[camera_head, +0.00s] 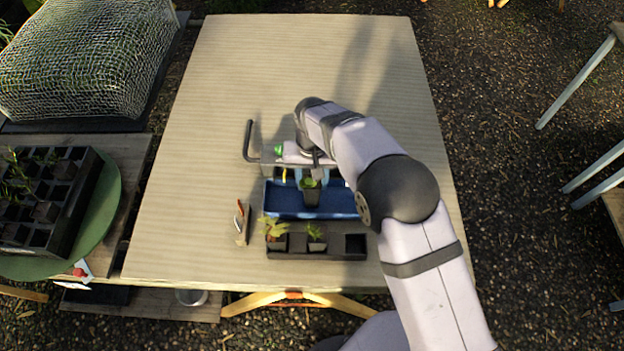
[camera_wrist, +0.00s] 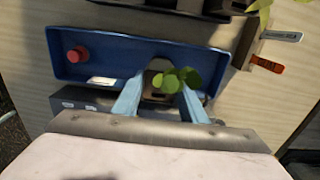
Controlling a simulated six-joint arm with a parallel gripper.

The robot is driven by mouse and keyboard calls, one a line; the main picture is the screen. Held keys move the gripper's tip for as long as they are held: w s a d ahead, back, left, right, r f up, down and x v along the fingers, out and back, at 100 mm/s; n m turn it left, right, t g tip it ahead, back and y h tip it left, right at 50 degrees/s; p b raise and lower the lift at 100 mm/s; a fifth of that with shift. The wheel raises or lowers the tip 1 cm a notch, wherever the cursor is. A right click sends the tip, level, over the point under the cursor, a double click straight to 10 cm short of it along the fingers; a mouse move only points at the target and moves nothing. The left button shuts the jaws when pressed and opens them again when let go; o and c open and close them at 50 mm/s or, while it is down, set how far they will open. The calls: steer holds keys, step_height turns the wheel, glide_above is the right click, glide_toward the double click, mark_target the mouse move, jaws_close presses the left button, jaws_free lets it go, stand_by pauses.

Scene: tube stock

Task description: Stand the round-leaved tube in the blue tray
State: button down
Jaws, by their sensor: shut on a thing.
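My gripper (camera_head: 312,178) is shut on a small dark tube with round green leaves (camera_head: 311,196). The tube looks upright and is over the blue tray (camera_head: 282,204); I cannot tell whether its base touches the tray floor. In the wrist view, the round leaves (camera_wrist: 178,80) show between the two pale blue fingers (camera_wrist: 160,98), with the blue tray (camera_wrist: 112,47) around and beyond them. The lower part of the tube is mostly hidden there.
A black rack (camera_head: 336,255) in front of the tray holds two other plants (camera_head: 275,230) (camera_head: 315,234) and has an empty cell at right. A holder with orange and white labels (camera_head: 241,228) stands left. A red knob (camera_wrist: 78,54) is in the tray. The table's far part is clear.

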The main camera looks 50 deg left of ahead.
steer(key=shift+f, duration=0.15)
steer(key=c, duration=1)
jaws_free()
steer(key=shift+r+b, duration=1.3)
steer(key=shift+r, duration=2.4)
